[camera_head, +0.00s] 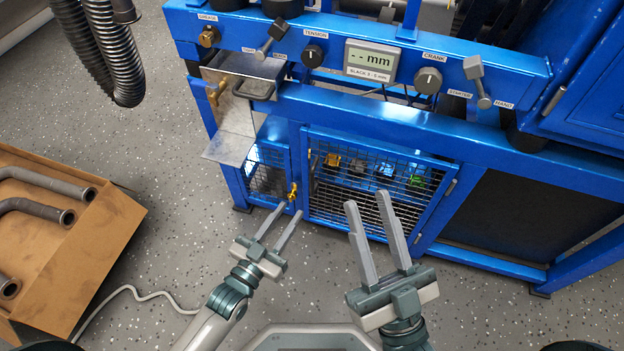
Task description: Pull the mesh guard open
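The mesh guard (372,178) is a blue-framed wire door low in the front of the blue dyno stand, and it looks closed. Coloured items show dimly behind its mesh. A brass latch (293,192) sits at its left edge, beside a smaller mesh panel (266,180). My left gripper (285,221) is open, with its fingers pointing up toward the latch; I cannot tell whether they touch it. My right gripper (367,204) is open and empty, and its fingers overlap the lower part of the guard in the picture.
A cardboard box (107,222) with metal pipes stands on the floor at left. A white cable (130,290) lies near it. A metal tray (229,148) juts from the stand above the small panel. Black hoses (118,52) hang at upper left. The grey floor before the stand is mostly clear.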

